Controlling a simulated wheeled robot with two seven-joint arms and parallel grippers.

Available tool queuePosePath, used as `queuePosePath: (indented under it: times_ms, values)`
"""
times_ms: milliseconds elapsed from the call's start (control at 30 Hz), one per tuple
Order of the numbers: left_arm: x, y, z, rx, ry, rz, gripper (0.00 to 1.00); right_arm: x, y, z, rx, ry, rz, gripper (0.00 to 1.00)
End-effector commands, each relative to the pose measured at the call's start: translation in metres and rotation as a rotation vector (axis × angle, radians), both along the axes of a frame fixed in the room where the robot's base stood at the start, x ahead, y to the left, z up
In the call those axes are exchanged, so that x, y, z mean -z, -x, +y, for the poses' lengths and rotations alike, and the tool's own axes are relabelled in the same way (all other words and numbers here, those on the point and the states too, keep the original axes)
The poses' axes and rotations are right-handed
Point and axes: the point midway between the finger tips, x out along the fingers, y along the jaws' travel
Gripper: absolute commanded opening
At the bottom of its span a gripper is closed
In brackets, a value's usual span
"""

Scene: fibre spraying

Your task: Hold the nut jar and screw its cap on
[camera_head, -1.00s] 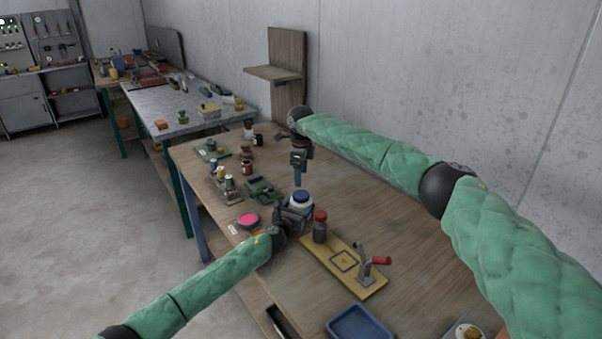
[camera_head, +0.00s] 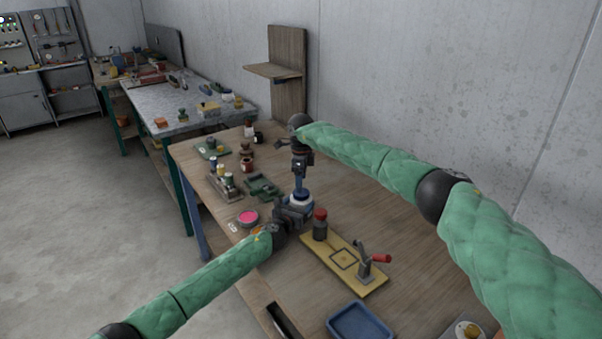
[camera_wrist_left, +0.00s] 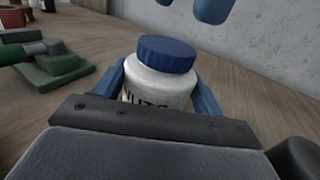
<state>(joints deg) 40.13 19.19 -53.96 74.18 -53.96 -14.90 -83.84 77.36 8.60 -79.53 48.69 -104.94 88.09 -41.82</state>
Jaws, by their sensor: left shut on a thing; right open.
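The white nut jar (camera_head: 301,202) stands upright between the blue fingers of my left gripper (camera_wrist_left: 160,92), which is shut on it. Its blue cap (camera_wrist_left: 167,53) sits on top of the jar in the left wrist view; I cannot tell whether it is threaded. In the head view my left gripper (camera_head: 295,209) hides the lower part of the jar. My right gripper (camera_head: 298,189) points down just above the cap. Its two blue fingers (camera_wrist_left: 193,8) are open, empty and apart from the cap at the top of the left wrist view.
A yellow board (camera_head: 345,262) with a red-handled clamp lies right of the jar, a red-capped bottle (camera_head: 320,226) at its end. A pink-topped tin (camera_head: 248,218) and green parts (camera_head: 262,187) lie left. A blue tray (camera_head: 359,322) is at the front.

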Motion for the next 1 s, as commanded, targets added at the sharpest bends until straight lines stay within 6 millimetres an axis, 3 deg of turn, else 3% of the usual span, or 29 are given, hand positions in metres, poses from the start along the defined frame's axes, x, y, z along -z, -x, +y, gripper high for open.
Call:
queuePosePath:
  times_ms: [300, 667, 900, 1000]
  values:
    - [0.000, 0.000, 0.000, 0.000, 0.000, 0.000, 0.06, 0.041, 0.001, 0.000, 0.001, 0.000, 0.001, 0.71]
    - [0.000, 0.000, 0.000, 0.000, 0.000, 0.000, 0.06, 0.046, 0.000, 0.000, 0.000, 0.000, 0.001, 0.71]
    - [0.000, 0.000, 0.000, 0.000, 0.000, 0.000, 0.06, 0.046, 0.000, 0.000, 0.000, 0.000, 0.000, 0.26]
    - [0.000, 0.000, 0.000, 0.000, 0.000, 0.000, 0.06, 0.046, 0.000, 0.000, 0.001, 0.000, 0.000, 0.26]
